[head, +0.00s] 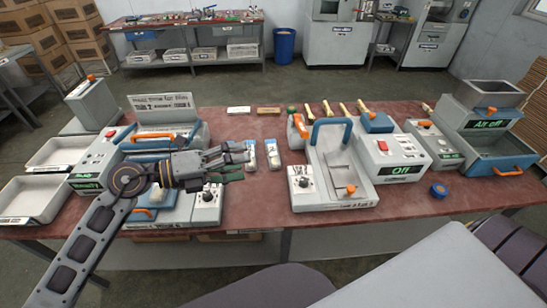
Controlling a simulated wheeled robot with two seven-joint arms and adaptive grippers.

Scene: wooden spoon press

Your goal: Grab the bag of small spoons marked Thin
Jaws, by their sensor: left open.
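Two small clear bags with pale contents lie side by side on the red table (250,211). The left bag (251,156) is just beyond my left gripper's fingertips; the right bag (273,154) lies a little farther right. Any marking on the bags is too small to read, so I cannot tell which one says Thin. My left gripper (242,162) is open, its fingers pointing right toward the left bag. I cannot tell whether the fingers touch it or are above it. My right gripper is not in view.
A press with an orange-handled lid (153,209) is beneath my left arm. A press with a blue handle (340,165) stands right of the bags. A whitish block (238,110) and a brown block (269,111) lie behind them. The table in front of the bags is clear.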

